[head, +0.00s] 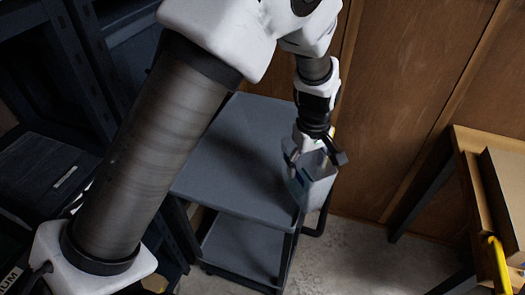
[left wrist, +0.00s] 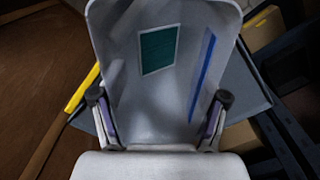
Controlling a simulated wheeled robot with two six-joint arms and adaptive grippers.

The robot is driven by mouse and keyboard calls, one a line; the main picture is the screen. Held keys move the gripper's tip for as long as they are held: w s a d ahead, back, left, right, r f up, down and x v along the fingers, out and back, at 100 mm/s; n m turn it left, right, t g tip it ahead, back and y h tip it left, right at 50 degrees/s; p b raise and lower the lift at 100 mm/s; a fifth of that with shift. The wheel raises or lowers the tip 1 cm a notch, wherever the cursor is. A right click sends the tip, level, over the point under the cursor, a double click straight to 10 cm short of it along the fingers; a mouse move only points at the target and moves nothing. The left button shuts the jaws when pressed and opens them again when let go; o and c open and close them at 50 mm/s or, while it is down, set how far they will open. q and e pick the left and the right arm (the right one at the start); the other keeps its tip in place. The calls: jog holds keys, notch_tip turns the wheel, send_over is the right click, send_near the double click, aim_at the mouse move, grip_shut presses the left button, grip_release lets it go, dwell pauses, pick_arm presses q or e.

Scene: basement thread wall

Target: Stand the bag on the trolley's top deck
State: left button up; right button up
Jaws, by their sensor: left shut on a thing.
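The bag (head: 320,183) is pale grey-white. In the left wrist view the bag (left wrist: 165,70) fills the middle, with a teal square and a blue stripe on its face. My left gripper (head: 318,155) is shut on the bag, with a fingertip on either side of it in the left wrist view (left wrist: 160,103). The trolley (head: 240,150) is dark grey, with a flat top deck and a lower deck. In the head view the bag overlaps the right edge of the top deck. I cannot tell whether it touches the deck. My right gripper is not in view.
The visible top deck is bare. A wooden bench (head: 465,160) with a box and a yellow item (head: 500,265) stands at the right. Dark shelving (head: 75,60) is at the left. A brown panelled wall (head: 410,80) rises behind the trolley. Concrete floor (head: 345,260) shows between trolley and bench.

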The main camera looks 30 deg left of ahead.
pick_arm(q)
jog(key=n, duration=0.2)
jog(key=shift+w+d+f+n+b, duration=0.15)
jog(key=shift+d+f+n+b, duration=0.1)
jog(key=shift+n+b, duration=0.15)
jog(key=n, duration=0.2)
jog(key=n+b, duration=0.1)
jog(key=n, duration=0.1)
jog(key=shift+w+d+r, duration=0.1)
jog(key=shift+d+r, duration=0.15)
jog(key=shift+d, duration=0.1)
jog(key=shift+r+n, duration=0.15)
jog(key=shift+n, duration=0.95)
jog(key=shift+a, duration=0.35)
jog(key=a+f, duration=0.2)
jog(key=a, duration=0.5)
jog(key=w+a+f+p, duration=0.1)
jog(key=a+f, duration=0.2)
jog(key=a, duration=0.5)
jog(key=shift+w+a, duration=0.15)
jog(key=shift+w, duration=0.05)
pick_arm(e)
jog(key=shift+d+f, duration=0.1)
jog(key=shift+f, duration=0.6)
pick_arm(q)
jog(key=o, duration=1)
jog(key=shift+f, duration=0.15)
jog(key=shift+c, duration=0.2)
